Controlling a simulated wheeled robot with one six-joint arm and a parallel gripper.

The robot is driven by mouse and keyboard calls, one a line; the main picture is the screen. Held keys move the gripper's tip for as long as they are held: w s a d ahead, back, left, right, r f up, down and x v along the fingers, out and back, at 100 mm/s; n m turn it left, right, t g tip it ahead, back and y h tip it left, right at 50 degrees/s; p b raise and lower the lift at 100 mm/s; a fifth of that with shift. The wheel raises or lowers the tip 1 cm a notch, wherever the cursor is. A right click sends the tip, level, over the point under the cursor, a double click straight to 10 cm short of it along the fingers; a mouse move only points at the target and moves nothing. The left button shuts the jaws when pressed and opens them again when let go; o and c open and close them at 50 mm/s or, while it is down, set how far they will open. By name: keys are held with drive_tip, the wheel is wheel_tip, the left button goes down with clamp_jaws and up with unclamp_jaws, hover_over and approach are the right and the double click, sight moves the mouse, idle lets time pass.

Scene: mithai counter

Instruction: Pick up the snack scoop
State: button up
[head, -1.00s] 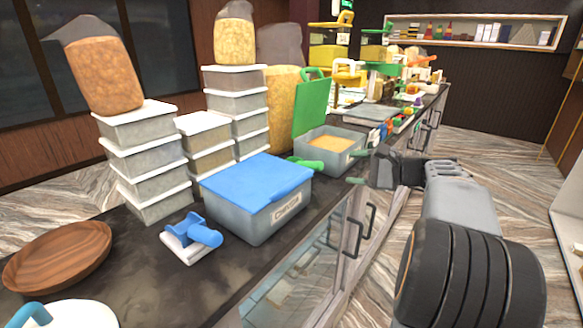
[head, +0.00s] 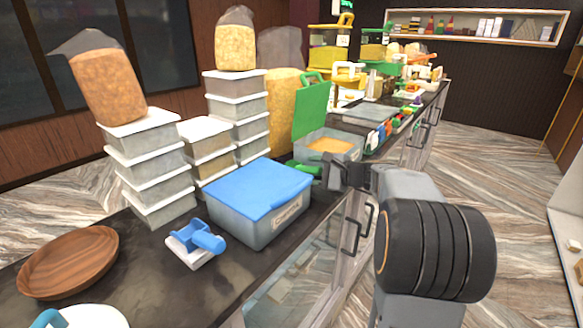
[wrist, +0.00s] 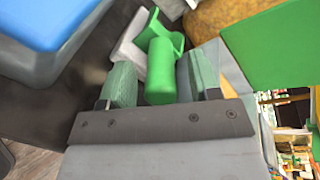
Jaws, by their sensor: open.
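A green scoop (wrist: 160,68) lies in a white holder (wrist: 132,52), between the blue-lidded bin and the open bin. It also shows in the head view (head: 305,169), partly hidden behind the blue-lidded bin. My gripper (head: 330,174) is at the counter's front edge beside it. In the wrist view my gripper (wrist: 158,82) is open, with one pale green finger on each side of the scoop's handle. I cannot tell whether the fingers touch it. A blue scoop (head: 205,236) rests on a white holder (head: 192,248) in front of the blue-lidded bin.
The blue-lidded bin (head: 262,208) stands just left of my gripper. An open bin (head: 345,143) with its green lid (head: 312,108) raised stands behind it. Stacked tubs (head: 148,170) and a wooden plate (head: 68,262) are farther left. The floor at right is clear.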

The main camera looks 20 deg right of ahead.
drive_tip(key=shift+w+a, duration=0.1)
drive_tip(key=shift+w, duration=0.05)
drive_tip(key=shift+c, duration=0.3)
drive_tip(key=c, duration=0.9)
